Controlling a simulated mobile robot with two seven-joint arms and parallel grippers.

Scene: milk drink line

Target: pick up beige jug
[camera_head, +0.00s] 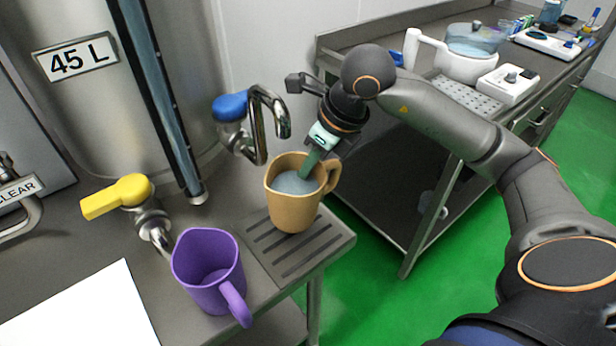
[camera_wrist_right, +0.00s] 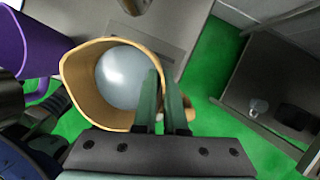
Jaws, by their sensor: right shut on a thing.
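The beige jug (camera_head: 291,212) is upright at the drip grate (camera_head: 268,256), under the blue-handled tap (camera_head: 230,107), and holds pale liquid. I cannot tell whether its base touches the grate. My right gripper (camera_head: 312,166) reaches down at the jug's handle side and is shut on the jug. In the right wrist view the jug (camera_wrist_right: 72,84) shows its open mouth and liquid, with the green fingers (camera_wrist_right: 165,105) at its rim and handle. The fingertips' exact contact is partly hidden.
A purple jug (camera_head: 208,258) stands left of the beige jug, near the yellow-handled tap (camera_head: 117,196). A white sheet (camera_head: 80,308) lies front left. A steel bench at the right holds a blender-like device (camera_head: 467,54) and a white scale (camera_head: 508,84). Green floor lies between.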

